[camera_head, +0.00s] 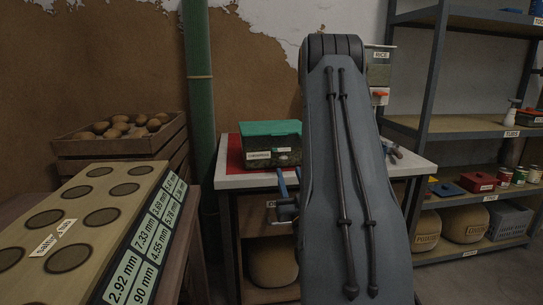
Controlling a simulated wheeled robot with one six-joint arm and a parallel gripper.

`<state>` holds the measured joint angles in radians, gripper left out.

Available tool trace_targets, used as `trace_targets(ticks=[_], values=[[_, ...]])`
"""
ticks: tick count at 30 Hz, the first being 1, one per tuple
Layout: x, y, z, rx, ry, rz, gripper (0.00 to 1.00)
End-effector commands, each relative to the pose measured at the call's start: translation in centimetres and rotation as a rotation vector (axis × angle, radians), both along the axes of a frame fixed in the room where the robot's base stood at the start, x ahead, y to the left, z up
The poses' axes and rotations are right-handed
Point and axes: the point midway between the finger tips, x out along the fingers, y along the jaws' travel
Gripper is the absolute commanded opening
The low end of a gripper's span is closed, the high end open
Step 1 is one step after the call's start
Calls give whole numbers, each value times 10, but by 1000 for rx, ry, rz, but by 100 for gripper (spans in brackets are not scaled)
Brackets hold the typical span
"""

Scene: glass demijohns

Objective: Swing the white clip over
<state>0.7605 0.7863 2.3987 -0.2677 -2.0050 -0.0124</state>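I see no white clip and no glass demijohn in the head view. My own grey arm link stands large and upright in the middle and hides much of the white-topped table (240,182) behind it. My gripper cannot be made out; the arm may hide it. A dark metal part with blue bars (287,205) shows at the table's front edge, just left of my arm, and I cannot tell what it is.
A green-lidded box (270,155) sits on a red mat (234,155). A dispenser labelled RICE (380,72) is on the wall. A board with dark round spots (80,225) is at left, before a wooden crate (120,145). A shelf rack (450,126) stands at right.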

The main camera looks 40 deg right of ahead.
Motion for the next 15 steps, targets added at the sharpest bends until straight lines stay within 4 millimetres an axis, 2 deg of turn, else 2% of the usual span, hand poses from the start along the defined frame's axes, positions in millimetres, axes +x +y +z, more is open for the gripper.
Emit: trace_targets(ticks=[5,15], values=[[14,-3,7,-2,-2,7,38],[54,-25,26,-1,-3,5,38]])
